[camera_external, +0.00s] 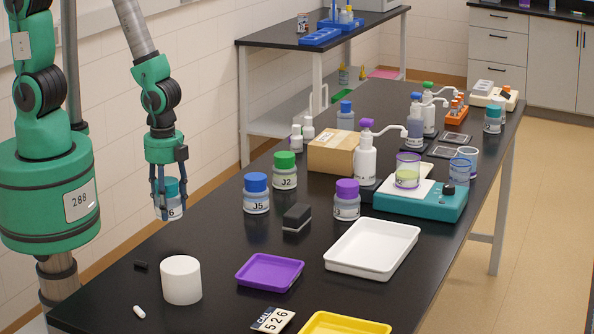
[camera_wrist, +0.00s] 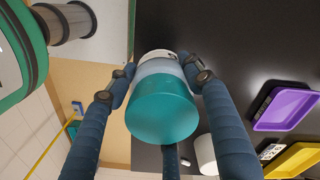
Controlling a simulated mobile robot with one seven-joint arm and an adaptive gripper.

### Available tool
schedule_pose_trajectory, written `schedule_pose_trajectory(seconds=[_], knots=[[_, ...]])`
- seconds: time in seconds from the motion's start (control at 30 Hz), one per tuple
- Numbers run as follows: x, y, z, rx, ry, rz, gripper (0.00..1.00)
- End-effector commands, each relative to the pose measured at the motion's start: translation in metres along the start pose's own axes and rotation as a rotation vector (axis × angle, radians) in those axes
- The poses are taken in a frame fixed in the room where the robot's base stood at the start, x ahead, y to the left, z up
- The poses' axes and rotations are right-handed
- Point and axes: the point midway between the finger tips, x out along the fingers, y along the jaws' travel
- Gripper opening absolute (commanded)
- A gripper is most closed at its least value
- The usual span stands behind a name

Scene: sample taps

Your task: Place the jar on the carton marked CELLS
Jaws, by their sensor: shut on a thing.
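My gripper (camera_external: 168,207) is shut on a jar with a teal lid (camera_external: 172,186) and a pale body; part of its label, ending in 6, shows. The jar hangs roughly upright, and in the picture it lines up with the table's left edge. In the wrist view the teal lid (camera_wrist: 163,112) faces the camera, with the blue fingers (camera_wrist: 160,75) around the jar. A brown cardboard carton (camera_external: 333,153) stands farther back on the table, well apart from the gripper. I cannot read any CELLS marking on it.
Jars J5 (camera_external: 256,195), J2 (camera_external: 285,172) and a purple-lidded one (camera_external: 346,200) stand before the carton. A pump bottle (camera_external: 366,160) is close at its right, small white bottles (camera_external: 308,129) behind it. A white cylinder (camera_external: 181,280) and purple tray (camera_external: 270,272) are nearer.

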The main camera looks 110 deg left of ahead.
Motion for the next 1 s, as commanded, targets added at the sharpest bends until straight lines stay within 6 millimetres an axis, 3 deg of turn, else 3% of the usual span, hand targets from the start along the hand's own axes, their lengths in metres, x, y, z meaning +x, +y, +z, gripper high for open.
schedule_pose_trajectory(seconds=[0.4,0.8,1.0], knots=[[-0.071,-0.001,-0.001,0.000,0.004,-0.004,0.22],[-0.129,0.000,0.000,0.000,0.002,-0.002,0.22],[-0.133,-0.015,0.000,-0.036,0.000,0.000,0.22]])
